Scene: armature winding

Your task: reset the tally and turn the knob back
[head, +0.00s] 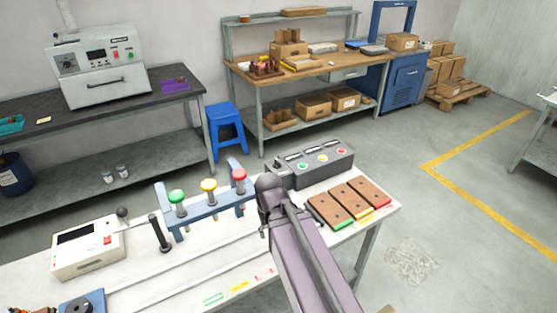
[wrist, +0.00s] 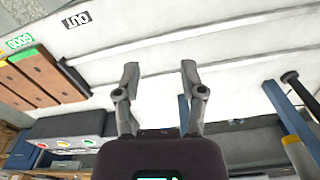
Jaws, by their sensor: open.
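A cream counter box (head: 88,247) with a dark display and a red button sits at the left of the white bench. A black ball knob (head: 122,213) stands at its back right corner. A white cabinet (head: 103,68) on the far dark bench carries a round dial (head: 68,63), a small display and buttons. I cannot tell which of these is the task's knob. My gripper (wrist: 160,72) is open and empty above the white bench in the wrist view. In the head view my arm hides its fingers. The counter box is not clearly seen in the wrist view.
A blue rack (head: 208,217) with green, yellow and red knobs stands between my arm and the counter box. A black post (head: 160,233) stands beside it. A dark box with three lights (head: 312,163) and brown trays (head: 349,203) lie at the right. The bench front is mostly clear.

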